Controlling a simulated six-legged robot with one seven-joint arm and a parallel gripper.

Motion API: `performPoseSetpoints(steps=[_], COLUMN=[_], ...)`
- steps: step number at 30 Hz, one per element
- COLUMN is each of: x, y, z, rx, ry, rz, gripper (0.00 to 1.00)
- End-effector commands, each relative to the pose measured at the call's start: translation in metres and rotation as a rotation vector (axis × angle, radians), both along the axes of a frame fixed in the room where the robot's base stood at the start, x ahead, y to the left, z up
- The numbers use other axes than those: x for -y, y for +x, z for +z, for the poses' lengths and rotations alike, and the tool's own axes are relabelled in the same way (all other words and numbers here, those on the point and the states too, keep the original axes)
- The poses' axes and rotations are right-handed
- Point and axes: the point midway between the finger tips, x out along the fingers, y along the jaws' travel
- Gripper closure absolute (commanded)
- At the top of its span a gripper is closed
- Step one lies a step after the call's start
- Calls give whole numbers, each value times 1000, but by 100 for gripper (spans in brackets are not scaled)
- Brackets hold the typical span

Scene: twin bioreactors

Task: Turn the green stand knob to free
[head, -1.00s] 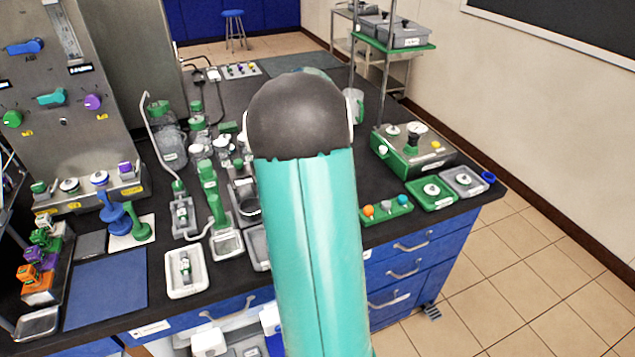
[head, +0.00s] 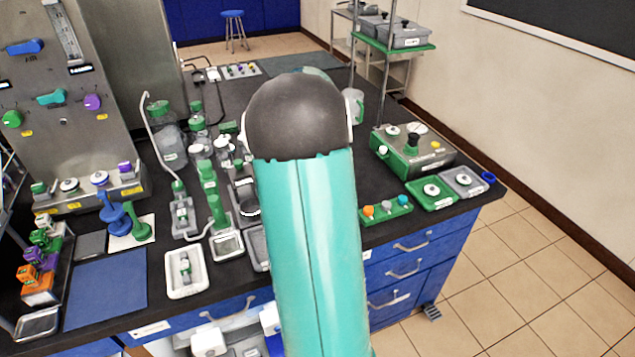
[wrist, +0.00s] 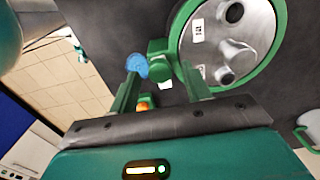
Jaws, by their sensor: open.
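In the wrist view a green knob-like block (wrist: 159,58) shows beyond my fingers, beside the green rim of a round metal plate. I take it for the stand knob, but its marking cannot be read. My gripper (wrist: 162,77) is open, its two green fingers apart on either side of the line to that block. I cannot tell whether the block lies between the fingertips or just past them. A blue disc (wrist: 137,65) and a small orange piece (wrist: 144,103) show near the left finger. In the head view my arm hides the gripper and the knob.
The round metal plate (wrist: 234,50) with several ports lies close to the right finger. In the head view the dark bench (head: 225,95) is crowded left of my arm with glassware and green-topped parts. A green box (head: 410,150) and a tray (head: 386,210) stand to the right.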

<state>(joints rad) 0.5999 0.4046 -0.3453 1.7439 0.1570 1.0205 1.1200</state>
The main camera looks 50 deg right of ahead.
Motion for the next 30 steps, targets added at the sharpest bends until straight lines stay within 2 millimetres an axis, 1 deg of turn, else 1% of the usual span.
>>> performPoseSetpoints(steps=[5,15,18,21,24,30], x=[0,1,0,0,0,0], y=[1,1,0,0,0,0], z=[23,98,116,128,135,137], rx=[4,3,2,2,2,1], ry=[-3,-4,-2,-2,-2,-1], rz=[1,0,0,0,0,0], gripper=[52,52,52,52,52,52])
